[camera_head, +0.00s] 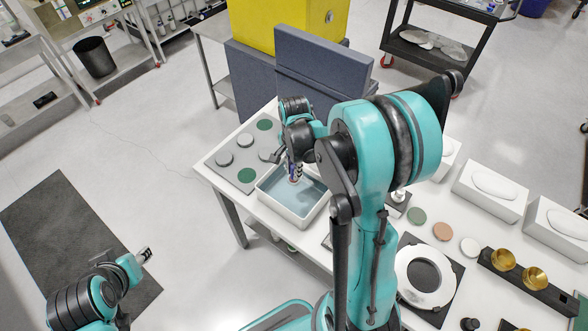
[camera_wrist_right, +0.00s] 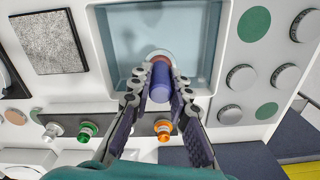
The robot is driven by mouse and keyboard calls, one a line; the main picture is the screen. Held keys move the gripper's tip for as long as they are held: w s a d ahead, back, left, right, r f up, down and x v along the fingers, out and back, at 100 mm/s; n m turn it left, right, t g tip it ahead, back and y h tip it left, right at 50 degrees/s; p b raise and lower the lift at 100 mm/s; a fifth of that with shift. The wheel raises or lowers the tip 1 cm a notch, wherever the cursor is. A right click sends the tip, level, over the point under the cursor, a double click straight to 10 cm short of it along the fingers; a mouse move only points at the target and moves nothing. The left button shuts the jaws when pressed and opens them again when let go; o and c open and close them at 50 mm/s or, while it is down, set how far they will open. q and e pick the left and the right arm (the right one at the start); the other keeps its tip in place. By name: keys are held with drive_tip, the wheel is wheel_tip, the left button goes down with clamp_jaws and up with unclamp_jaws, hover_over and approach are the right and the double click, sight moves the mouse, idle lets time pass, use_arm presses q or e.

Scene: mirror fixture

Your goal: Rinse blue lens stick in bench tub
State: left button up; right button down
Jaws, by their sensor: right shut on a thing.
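The blue lens stick (camera_wrist_right: 160,84) is gripped between the two fingers of my right gripper (camera_wrist_right: 160,76) in the right wrist view. Its far end has a reddish face over the tub's pale blue water. The bench tub (camera_wrist_right: 219,48) is a white rectangular basin. In the head view the tub (camera_head: 275,207) stands near the table's left edge. My right gripper (camera_head: 293,168) points down into it with the stick (camera_head: 295,172). I cannot tell how deep the stick's tip is. My left gripper (camera_head: 146,253) is far off at lower left, over the floor; its jaws are too small to read.
A grey plate (camera_head: 215,163) with grey and green discs lies beside the tub. A rack holds green (camera_wrist_right: 88,131), orange (camera_wrist_right: 163,128) and white-topped (camera_wrist_right: 53,131) sticks near the tub. Dark blue panels (camera_head: 322,62) stand behind the table. White boxes (camera_head: 490,188) are at right.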

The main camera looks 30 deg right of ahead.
drive_tip(key=shift+r, duration=0.1)
idle(0.5)
drive_tip(key=shift+r+p, duration=1.45)
drive_tip(key=shift+r, duration=0.55)
drive_tip(key=shift+f, duration=0.1)
